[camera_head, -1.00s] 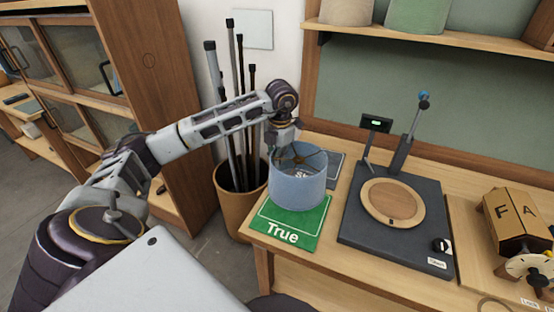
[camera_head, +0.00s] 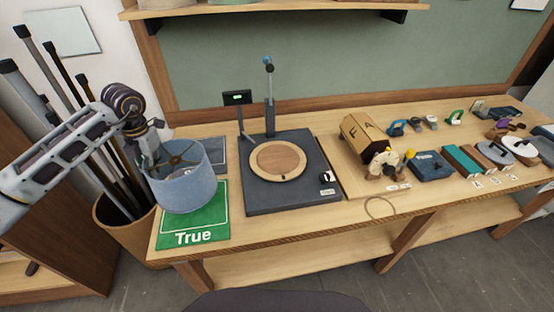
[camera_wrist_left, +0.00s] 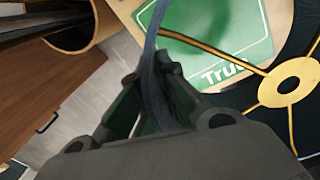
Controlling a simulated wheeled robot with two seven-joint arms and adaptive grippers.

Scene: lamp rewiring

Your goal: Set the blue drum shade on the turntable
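The blue drum shade (camera_head: 185,190) is at the left end of the bench, over the green "True" mat (camera_head: 205,226). Its open top shows a brass spider frame, which also shows in the left wrist view (camera_wrist_left: 292,86). My left gripper (camera_head: 152,156) is at the shade's left rim. In the left wrist view its fingers (camera_wrist_left: 152,85) close on either side of the shade's wall. I cannot tell whether the shade touches the mat. The turntable (camera_head: 277,160), a round wooden disc on a dark base, is empty, right of the shade. My right gripper is not in view.
A lever post (camera_head: 269,95) and a small display (camera_head: 237,98) stand behind the turntable. A wooden block marked with letters (camera_head: 366,138) and several small parts lie to the right. A bin of rods (camera_head: 125,230) stands left of the bench.

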